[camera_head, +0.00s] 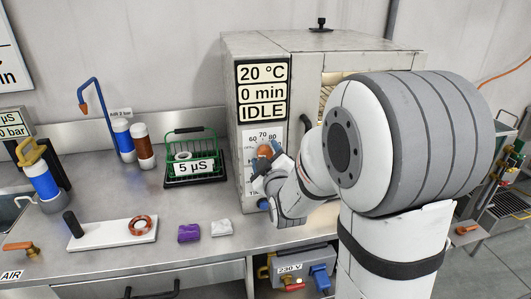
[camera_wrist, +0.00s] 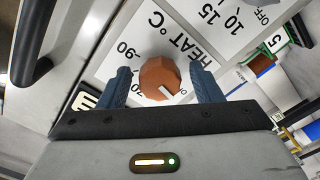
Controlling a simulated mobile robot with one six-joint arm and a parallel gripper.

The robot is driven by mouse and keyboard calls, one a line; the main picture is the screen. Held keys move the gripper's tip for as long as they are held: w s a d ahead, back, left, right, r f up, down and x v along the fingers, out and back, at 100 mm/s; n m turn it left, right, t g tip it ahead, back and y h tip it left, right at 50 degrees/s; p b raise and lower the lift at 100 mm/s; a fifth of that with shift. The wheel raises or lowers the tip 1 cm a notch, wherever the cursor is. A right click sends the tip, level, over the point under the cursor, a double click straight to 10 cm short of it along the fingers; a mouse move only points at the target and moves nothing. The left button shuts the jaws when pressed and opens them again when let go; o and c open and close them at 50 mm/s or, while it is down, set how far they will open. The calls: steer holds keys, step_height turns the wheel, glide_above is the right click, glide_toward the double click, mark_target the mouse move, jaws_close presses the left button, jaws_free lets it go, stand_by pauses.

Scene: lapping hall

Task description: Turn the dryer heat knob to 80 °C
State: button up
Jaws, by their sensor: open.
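The dryer (camera_head: 310,45) is a pale cabinet with a display (camera_head: 263,90) reading 20 °C, 0 min and IDLE. Below it is the orange heat knob (camera_head: 264,151), with 60, 70 and 80 printed above it. In the wrist view the knob (camera_wrist: 158,74) has a white pointer mark aimed to the picture's lower right. Its HEAT °C label and a 90 show; other numbers are partly hidden by my gripper. My gripper (camera_wrist: 160,70) is open, with one blue finger on each side of the knob. Small gaps seem to separate the fingers from it. In the head view my gripper (camera_head: 268,170) is at the panel.
A dark door handle (camera_head: 306,130) stands right of the panel. A green basket (camera_head: 196,180) with a 5 µS sign is left of the dryer.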

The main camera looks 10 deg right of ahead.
steer(key=shift+w, duration=0.1)
steer(key=shift+c, duration=0.5)
steer(key=c, duration=0.9)
